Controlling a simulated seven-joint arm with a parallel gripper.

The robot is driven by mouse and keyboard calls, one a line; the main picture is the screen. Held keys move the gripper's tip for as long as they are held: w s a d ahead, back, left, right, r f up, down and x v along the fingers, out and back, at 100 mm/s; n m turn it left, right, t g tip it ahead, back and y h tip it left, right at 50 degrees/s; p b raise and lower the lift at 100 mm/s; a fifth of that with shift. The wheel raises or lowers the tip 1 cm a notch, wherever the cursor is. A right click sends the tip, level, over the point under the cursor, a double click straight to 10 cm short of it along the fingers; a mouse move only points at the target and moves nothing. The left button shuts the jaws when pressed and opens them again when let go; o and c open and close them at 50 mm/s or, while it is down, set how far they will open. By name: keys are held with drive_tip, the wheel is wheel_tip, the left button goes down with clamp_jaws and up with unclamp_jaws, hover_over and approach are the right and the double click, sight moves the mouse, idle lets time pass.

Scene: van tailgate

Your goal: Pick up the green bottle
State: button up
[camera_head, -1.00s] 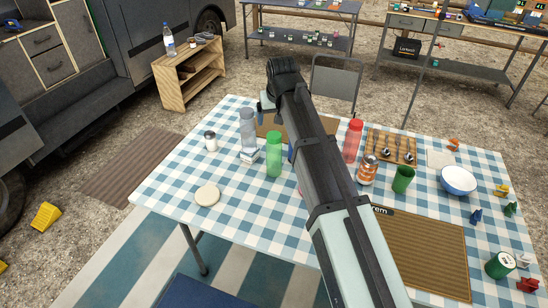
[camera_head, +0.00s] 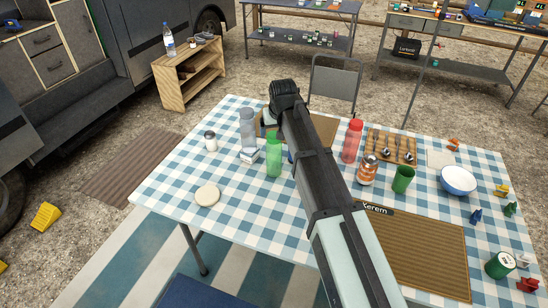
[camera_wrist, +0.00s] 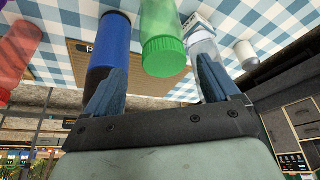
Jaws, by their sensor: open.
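The green bottle (camera_head: 274,155) stands upright on the checkered table, left of my arm in the head view. In the wrist view the green bottle (camera_wrist: 164,42) shows with its ribbed cap, beyond and between my fingers. My gripper (camera_wrist: 160,85) is open and empty, with its two fingers wide apart. A blue cylinder (camera_wrist: 110,38) stands just left of the green bottle, near the left finger. A clear grey bottle (camera_head: 247,127) stands behind and left of the green bottle. In the head view my arm hides the fingers.
A small white box (camera_head: 249,155) sits beside the green bottle. A red bottle (camera_head: 352,141), an orange can (camera_head: 368,170) and a green cup (camera_head: 403,179) stand right of my arm. A white shaker (camera_head: 211,141) and a round pale disc (camera_head: 207,194) are at the left.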

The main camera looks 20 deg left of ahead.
sight(274, 135)
drive_tip(key=shift+a+x, duration=0.1)
drive_tip(key=shift+x, duration=1.2)
drive_tip(key=shift+a+x, duration=0.15)
drive_tip(key=shift+x, duration=1.1)
drive_tip(key=shift+s, duration=0.15)
drive_tip(key=shift+c, duration=0.4)
drive_tip(key=c, duration=1.4)
